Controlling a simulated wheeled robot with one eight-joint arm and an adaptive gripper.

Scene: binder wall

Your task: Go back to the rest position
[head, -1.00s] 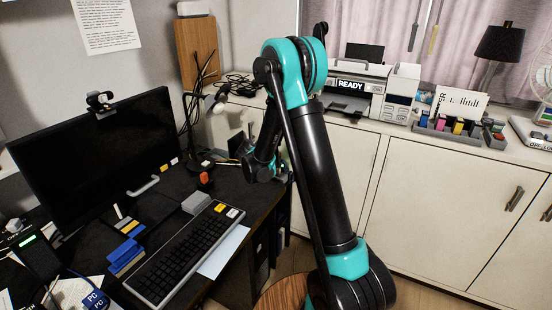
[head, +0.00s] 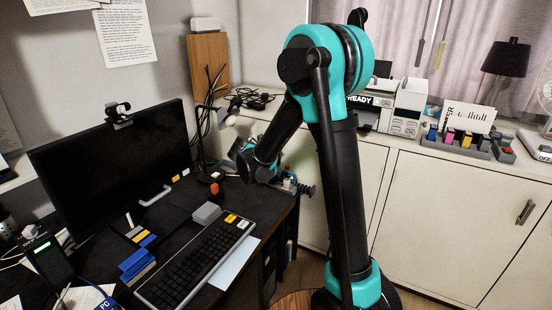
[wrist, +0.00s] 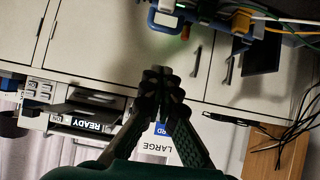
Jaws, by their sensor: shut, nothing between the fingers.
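My gripper (wrist: 165,85) is shut in the wrist view, its two dark fingers meeting at the tips with nothing between them. It hangs in front of the white cabinet doors (wrist: 100,50), apart from them as far as I can tell. In the head view my black and teal arm rises on the right of the desk and bends down toward the desk's right edge. The gripper there is small and partly hidden by my own forearm.
The dark desk (head: 262,205) carries a monitor (head: 110,165), a keyboard (head: 200,262) and a small grey box (head: 207,213). The white counter behind holds a printer marked READY (head: 405,110) and a black lamp (head: 505,62). A blue frame with cables (wrist: 180,18) is near the gripper.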

